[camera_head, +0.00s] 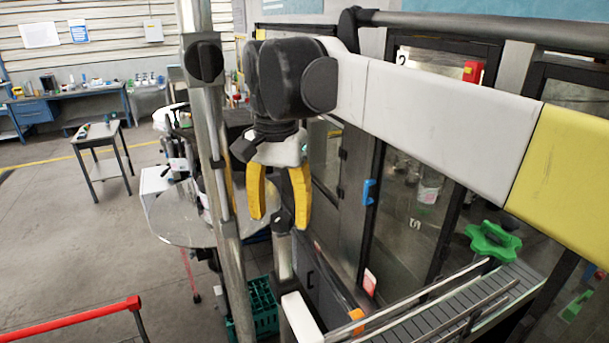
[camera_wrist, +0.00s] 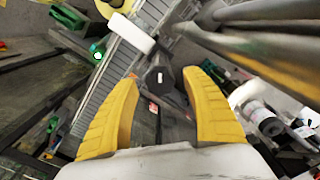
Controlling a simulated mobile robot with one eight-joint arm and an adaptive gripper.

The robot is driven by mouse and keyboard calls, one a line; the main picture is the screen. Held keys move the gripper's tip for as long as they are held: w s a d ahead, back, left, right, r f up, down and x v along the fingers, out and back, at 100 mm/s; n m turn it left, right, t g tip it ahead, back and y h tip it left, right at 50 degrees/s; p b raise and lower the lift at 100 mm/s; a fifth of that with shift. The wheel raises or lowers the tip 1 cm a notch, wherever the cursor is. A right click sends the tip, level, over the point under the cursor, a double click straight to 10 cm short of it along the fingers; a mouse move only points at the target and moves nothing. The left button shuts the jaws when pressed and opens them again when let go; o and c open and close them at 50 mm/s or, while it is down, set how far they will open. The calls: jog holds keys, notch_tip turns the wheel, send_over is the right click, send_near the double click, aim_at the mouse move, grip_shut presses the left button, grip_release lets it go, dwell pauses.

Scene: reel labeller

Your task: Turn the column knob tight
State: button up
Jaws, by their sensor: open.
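A small dark knob (camera_head: 281,219) sits on top of a grey upright column (camera_head: 284,262) in the head view. In the wrist view the dark, angular knob (camera_wrist: 158,84) with a small pale mark lies between my fingertips, seen from above. My gripper (camera_head: 279,212) has two yellow fingers pointing down and spread apart. Its fingertips are around the knob's height in the head view. In the wrist view both fingers of my gripper (camera_wrist: 161,78) stand apart from the knob, with gaps on either side. Whether the fingertips reach past the knob's top is unclear.
A conveyor (camera_head: 440,310) with a green star-shaped knob (camera_head: 492,241) lies to the right. A metal pole (camera_head: 215,150) with a black knob (camera_head: 204,59) and a clear disc (camera_head: 180,222) stand left. Dark machine doors (camera_head: 400,225) are behind. A green crate (camera_head: 258,305) sits below.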

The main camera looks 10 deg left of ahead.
aim_at(281, 217)
notch_tip(281, 217, up, 11)
dwell(0.3)
jog(key=shift+f, duration=0.1)
